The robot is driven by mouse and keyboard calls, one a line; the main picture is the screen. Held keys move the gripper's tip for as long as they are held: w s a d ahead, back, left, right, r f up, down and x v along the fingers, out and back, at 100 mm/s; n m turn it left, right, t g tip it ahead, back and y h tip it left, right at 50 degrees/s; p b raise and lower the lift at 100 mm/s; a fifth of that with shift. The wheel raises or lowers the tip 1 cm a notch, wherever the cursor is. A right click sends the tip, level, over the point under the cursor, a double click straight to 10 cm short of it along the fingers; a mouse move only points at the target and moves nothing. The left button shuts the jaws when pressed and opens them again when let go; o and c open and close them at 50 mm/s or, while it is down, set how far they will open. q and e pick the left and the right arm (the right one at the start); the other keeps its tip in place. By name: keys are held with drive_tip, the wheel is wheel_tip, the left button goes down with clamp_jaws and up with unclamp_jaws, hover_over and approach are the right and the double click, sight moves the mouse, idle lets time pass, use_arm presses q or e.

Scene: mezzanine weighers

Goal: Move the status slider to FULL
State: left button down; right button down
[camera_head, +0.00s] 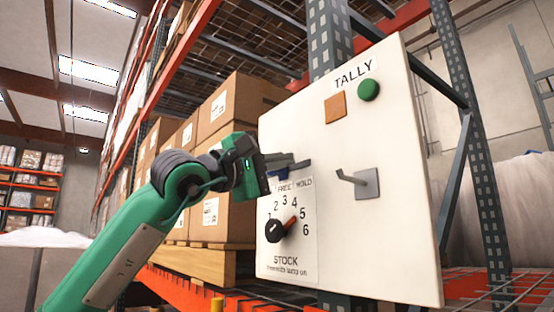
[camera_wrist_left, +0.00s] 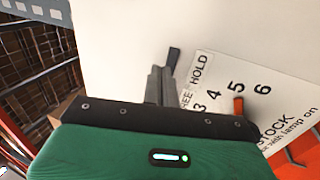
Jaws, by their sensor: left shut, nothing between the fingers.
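A white panel (camera_head: 398,95) carries the status slider (camera_head: 290,168), a dark blue piece above the printed words FREE and HOLD. I cannot read FULL in either view; my left gripper covers part of the area left of FREE. My left gripper (camera_head: 281,159) comes in from the left, shut and empty, its fingertips at the panel close by the slider. In the left wrist view the shut fingers (camera_wrist_left: 159,84) are right beside a dark tab (camera_wrist_left: 173,58), seemingly the slider; I cannot tell whether they touch. My right gripper is not in view.
Below the slider is a black dial (camera_head: 275,231) with a red-orange pointer, numbered up to 6 and marked STOCK. A green button (camera_head: 369,90) and an orange square (camera_head: 335,108) are above. Cartons (camera_head: 232,105) stand behind.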

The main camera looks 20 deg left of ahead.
use_arm(q)
drive_tip(key=shift+w+d, duration=0.6)
drive_tip(key=shift+w, duration=0.2)
drive_tip(key=shift+s+a, duration=0.2)
drive_tip(key=shift+s, duration=0.05)
drive_tip(key=shift+w+a, duration=0.1)
drive_tip(key=shift+w, duration=0.05)
